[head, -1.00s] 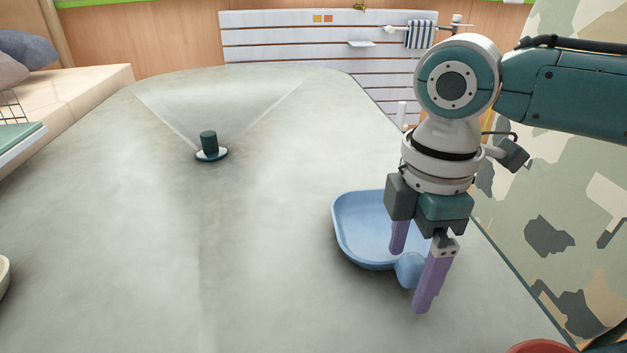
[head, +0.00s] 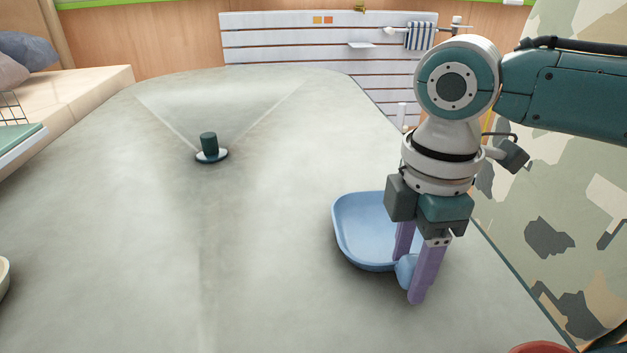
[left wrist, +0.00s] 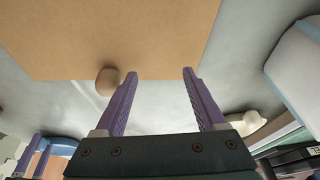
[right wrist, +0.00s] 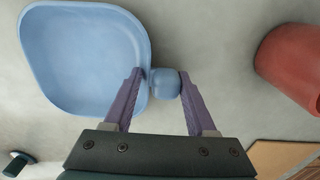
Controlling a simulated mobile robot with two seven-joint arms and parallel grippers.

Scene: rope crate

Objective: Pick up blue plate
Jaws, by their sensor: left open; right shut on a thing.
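The blue plate (head: 363,232) is a shallow, rounded dish with a stubby handle. It lies on the grey table, right of the middle in the head view. My right gripper (head: 408,279) comes down from above and is shut on the plate's handle. In the right wrist view the plate (right wrist: 82,55) fills the upper left, and the purple fingers (right wrist: 163,88) stand on either side of its handle. My left gripper (left wrist: 160,75) is open and empty in the left wrist view; it does not show in the head view.
A dark knob-like object on a small round base (head: 210,148) stands left of the middle. A red container (right wrist: 292,65) is near the plate, at the right in the right wrist view. A brown board (left wrist: 120,35) shows in the left wrist view. The table's middle is clear.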

